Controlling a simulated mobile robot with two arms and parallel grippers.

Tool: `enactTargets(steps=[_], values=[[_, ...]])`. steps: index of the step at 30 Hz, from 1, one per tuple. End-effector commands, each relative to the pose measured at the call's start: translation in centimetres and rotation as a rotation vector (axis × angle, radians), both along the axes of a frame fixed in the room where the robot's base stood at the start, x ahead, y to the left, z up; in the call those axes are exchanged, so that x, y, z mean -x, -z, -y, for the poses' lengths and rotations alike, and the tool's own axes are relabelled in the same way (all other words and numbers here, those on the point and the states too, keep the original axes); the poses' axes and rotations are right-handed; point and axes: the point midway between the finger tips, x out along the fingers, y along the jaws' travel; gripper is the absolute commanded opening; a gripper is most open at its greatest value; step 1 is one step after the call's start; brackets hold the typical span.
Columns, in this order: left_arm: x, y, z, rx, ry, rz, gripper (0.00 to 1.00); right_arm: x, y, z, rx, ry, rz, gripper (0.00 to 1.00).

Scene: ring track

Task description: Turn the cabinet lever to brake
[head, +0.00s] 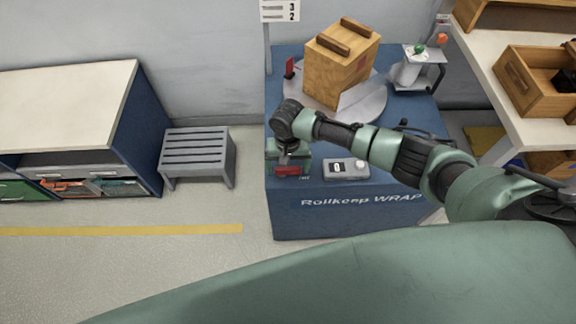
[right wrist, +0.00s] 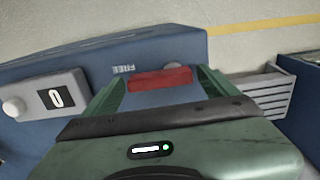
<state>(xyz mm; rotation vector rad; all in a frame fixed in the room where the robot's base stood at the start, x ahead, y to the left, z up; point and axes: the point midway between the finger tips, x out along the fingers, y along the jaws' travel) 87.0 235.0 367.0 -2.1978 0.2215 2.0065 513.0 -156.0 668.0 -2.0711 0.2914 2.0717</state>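The blue cabinet (head: 340,222) bears the lettering "Rollkeep WRAP". Its red lever handle (head: 288,170) is at the front left of the top, and it also shows in the right wrist view (right wrist: 160,79). A label reading "FREE" (right wrist: 123,69) lies beside the handle. My right gripper (head: 290,160) points down at the lever. In the right wrist view its fingers (right wrist: 160,88) are apart, one toward each end of the red handle; I cannot tell whether they touch it. The lever's pivot is hidden. My left gripper is not in view.
A grey counter box (head: 346,170) reading 0 sits right of the lever. Behind it a wooden box (head: 340,62) stands on a grey turntable (head: 372,104). A small stand (head: 416,70) is at the back right. A grey slatted stool (head: 197,150) stands left, with free floor before it.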

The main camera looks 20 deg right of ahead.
Motion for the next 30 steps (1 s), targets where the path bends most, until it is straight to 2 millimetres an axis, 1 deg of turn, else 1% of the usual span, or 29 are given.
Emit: enactTargets(steps=[1, 2, 3, 5, 6, 13, 17, 23, 30], values=[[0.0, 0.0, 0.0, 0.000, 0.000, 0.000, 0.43, 0.0, 0.0, 0.0, 0.000, 0.000, 0.000, 0.71], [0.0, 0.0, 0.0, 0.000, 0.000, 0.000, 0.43, 0.0, 0.0, 0.0, 0.000, 0.000, 0.000, 0.63], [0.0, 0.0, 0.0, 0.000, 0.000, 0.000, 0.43, 0.0, 0.0, 0.0, 0.000, 0.000, 0.000, 0.52], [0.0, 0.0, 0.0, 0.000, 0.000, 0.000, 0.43, 0.0, 0.0, 0.0, 0.000, 0.000, 0.000, 0.35], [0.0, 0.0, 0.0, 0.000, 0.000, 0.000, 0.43, 0.0, 0.0, 0.0, 0.000, 0.000, 0.000, 0.34], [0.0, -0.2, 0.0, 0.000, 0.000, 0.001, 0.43, 0.0, -0.1, 0.0, 0.000, -0.022, 0.000, 0.34], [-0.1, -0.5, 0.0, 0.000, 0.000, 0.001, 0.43, -0.1, -0.1, 0.0, 0.000, -0.072, 0.000, 0.34], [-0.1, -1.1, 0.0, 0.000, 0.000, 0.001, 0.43, -0.4, -0.2, 0.0, -0.001, -0.207, -0.001, 0.34], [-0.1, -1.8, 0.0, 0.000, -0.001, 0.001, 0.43, -0.7, -0.1, 0.0, -0.001, -0.429, -0.003, 0.34]])
